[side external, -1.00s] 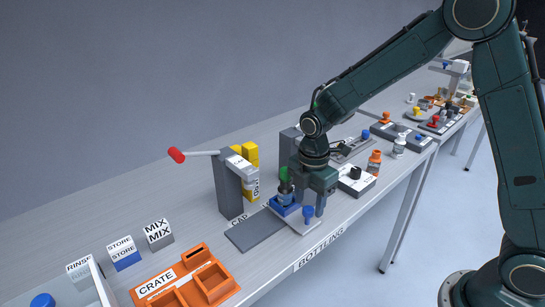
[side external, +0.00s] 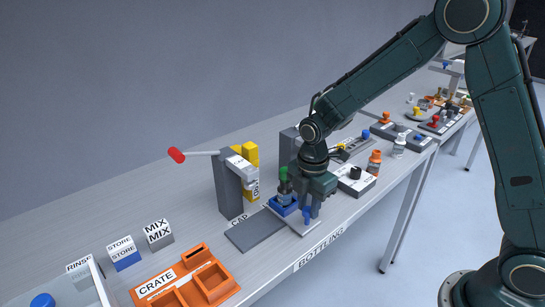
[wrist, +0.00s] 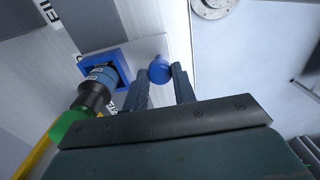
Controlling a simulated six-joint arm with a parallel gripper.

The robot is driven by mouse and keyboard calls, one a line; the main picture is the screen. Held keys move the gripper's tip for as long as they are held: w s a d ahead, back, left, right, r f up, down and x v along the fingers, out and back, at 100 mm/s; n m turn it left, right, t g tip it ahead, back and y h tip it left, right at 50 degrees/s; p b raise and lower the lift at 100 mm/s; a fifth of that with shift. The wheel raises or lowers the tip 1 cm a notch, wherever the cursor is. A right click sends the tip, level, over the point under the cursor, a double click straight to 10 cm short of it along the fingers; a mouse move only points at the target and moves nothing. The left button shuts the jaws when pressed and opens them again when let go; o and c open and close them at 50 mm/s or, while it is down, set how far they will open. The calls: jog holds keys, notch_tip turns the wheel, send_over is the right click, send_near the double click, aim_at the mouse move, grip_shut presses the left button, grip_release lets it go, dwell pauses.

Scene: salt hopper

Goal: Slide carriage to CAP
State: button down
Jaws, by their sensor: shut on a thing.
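The carriage (side external: 296,224) is a white plate with a blue socket (side external: 284,205) and an upright blue knob (side external: 307,215). It sits on the right part of a dark grey track (side external: 252,235). A bottle with a green top (side external: 284,174) stands in the socket; in the wrist view its green top (wrist: 70,128) and black neck show at left. The CAP label (side external: 238,219) lies at the track's left part, by the grey press column. My gripper (side external: 309,208) is shut on the knob; the knob also shows between the fingers in the wrist view (wrist: 159,68).
A grey press (side external: 230,188) with a red-ended lever (side external: 177,155) stands behind the track's left part. An orange crate (side external: 205,280) lies at front left. A white block (side external: 356,181) and an orange bottle (side external: 375,162) stand right of my gripper. The track's left part is bare.

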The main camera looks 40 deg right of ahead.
jog(key=shift+a, duration=5.7)
jog(key=c, duration=1.3)
grip_release()
jog(key=shift+a, duration=0.1)
jog(key=shift+o, duration=0.8)
notch_tip(320, 180, up, 14)
